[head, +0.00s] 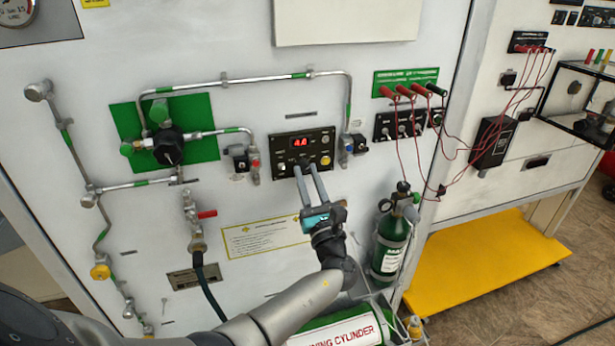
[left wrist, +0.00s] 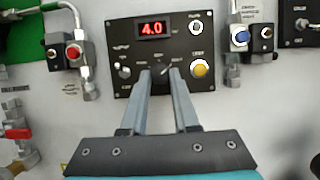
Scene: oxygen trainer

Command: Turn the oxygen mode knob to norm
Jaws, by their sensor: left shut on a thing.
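The black control panel (head: 283,167) is on the upright trainer board, and it also fills the top of the left wrist view (left wrist: 187,48). It has a red display (left wrist: 154,28) reading 4.0. The mode knob (left wrist: 163,69) is at its lower middle, with small labels around it too blurred to read. A pale line on the knob seems to slant to the upper right. My left gripper (head: 305,169) reaches the knob from below and in front. Its two fingers (left wrist: 160,76) are closed on the knob's sides and partly hide it. My right gripper is not in view.
On the panel, a yellow button (left wrist: 201,68) is right of the fingers and a small switch (left wrist: 124,72) left. Metal pipes (head: 230,79) run around the panel. A green cylinder (head: 389,245) stands lower right. Red leads (head: 398,130) hang farther right.

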